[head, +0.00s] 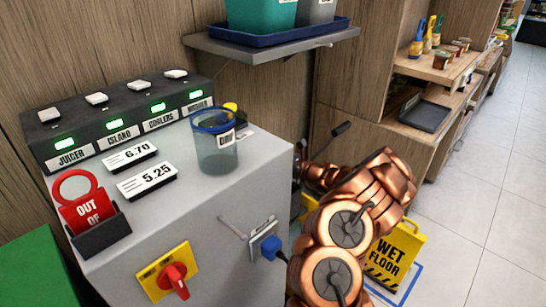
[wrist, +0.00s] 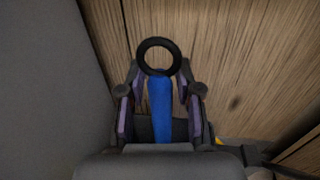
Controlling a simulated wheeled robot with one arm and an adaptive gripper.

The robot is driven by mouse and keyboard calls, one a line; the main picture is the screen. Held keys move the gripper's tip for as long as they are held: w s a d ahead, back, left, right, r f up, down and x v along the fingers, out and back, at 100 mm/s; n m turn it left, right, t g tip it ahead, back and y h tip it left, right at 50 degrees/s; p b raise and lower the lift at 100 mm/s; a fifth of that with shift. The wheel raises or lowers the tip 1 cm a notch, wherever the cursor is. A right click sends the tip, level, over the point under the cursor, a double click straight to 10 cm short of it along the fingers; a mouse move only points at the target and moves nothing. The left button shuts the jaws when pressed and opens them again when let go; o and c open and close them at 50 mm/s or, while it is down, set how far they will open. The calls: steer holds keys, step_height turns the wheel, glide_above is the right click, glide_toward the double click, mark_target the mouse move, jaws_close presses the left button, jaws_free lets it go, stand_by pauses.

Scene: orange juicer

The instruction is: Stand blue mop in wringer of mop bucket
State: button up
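The blue mop shows in the wrist view as a blue handle (wrist: 160,105) with a black ring (wrist: 158,56) at its end. My gripper (wrist: 160,92) is open, with one finger on each side of the handle and a visible gap to each. The mop's lower end is hidden. In the head view my copper arm reaches down behind the grey cabinet, and the gripper and mop are hidden there. A dark lever (head: 341,129) and a bit of yellow (head: 309,207) show beside the arm; they may belong to the mop bucket, but I cannot tell. The wringer is not clearly visible.
The grey cabinet (head: 225,245) with switches and a clear container (head: 214,150) stands left of my arm. A yellow wet floor sign (head: 397,258) is close on the right. Wooden shelves (head: 435,72) stand behind. The tiled floor (head: 490,180) at right is clear.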

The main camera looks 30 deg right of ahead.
steer(key=shift+o, duration=1.4)
steer(key=shift+s, duration=0.1)
steer(key=v, duration=1.2)
steer(key=shift+f, duration=0.1)
